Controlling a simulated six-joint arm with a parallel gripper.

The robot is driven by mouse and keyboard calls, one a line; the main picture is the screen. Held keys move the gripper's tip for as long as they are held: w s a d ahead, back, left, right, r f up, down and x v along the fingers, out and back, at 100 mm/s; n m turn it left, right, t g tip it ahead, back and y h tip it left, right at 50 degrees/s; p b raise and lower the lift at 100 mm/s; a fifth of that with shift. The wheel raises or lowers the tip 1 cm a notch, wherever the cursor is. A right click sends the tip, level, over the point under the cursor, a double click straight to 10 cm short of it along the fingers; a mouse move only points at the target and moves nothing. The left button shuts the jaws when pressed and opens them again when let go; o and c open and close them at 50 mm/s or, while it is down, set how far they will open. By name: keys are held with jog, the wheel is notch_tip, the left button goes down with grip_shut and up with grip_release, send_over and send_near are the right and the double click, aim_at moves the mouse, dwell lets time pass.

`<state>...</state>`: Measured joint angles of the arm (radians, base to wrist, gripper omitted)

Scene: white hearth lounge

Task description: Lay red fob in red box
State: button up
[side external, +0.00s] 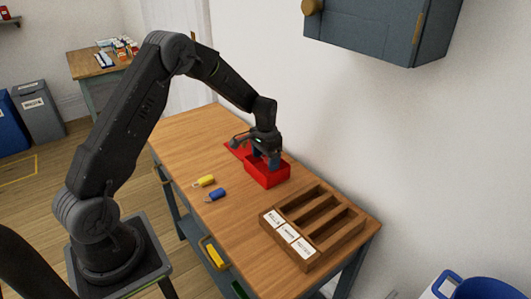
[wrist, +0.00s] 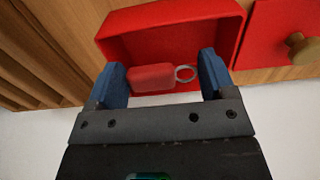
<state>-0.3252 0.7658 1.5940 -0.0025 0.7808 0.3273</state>
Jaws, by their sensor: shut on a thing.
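The red fob (wrist: 152,77), with a metal ring (wrist: 185,74) at one end, lies between the two blue fingers of my gripper (wrist: 163,79). The gripper is shut on it. The open red box (wrist: 172,40) is behind the fob in the wrist view, and part of its inside is hidden. In the side external view, my gripper (side external: 266,160) points down at the red box (side external: 268,180), with its fingertips at the opening. The fob is hidden in that view.
A flat red lid (wrist: 285,30) with a brass knob (wrist: 303,48) lies beside the box. A yellow fob (side external: 204,181) and a blue fob (side external: 216,195) lie on the wooden table (side external: 185,140). A slotted wooden tray (side external: 320,222) with labels stands near the wall.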

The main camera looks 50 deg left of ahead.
aim_at(265, 159)
jog(key=o, duration=0.9)
jog(key=shift+o, duration=0.2)
notch_tip(265, 159, up, 14)
jog(key=s+d+r+t, duration=0.2)
jog(key=s+d+r, duration=0.4)
jog(key=r, duration=0.1)
jog(key=s+d+r+t, duration=0.1)
jog(key=s+d, duration=0.4)
jog(key=s, duration=0.5)
jog(key=s+d+r+t, duration=0.2)
jog(key=s+d, duration=0.3)
jog(key=s, duration=0.6)
jog(key=shift+s+t, duration=0.25)
jog(key=shift+t, duration=0.05)
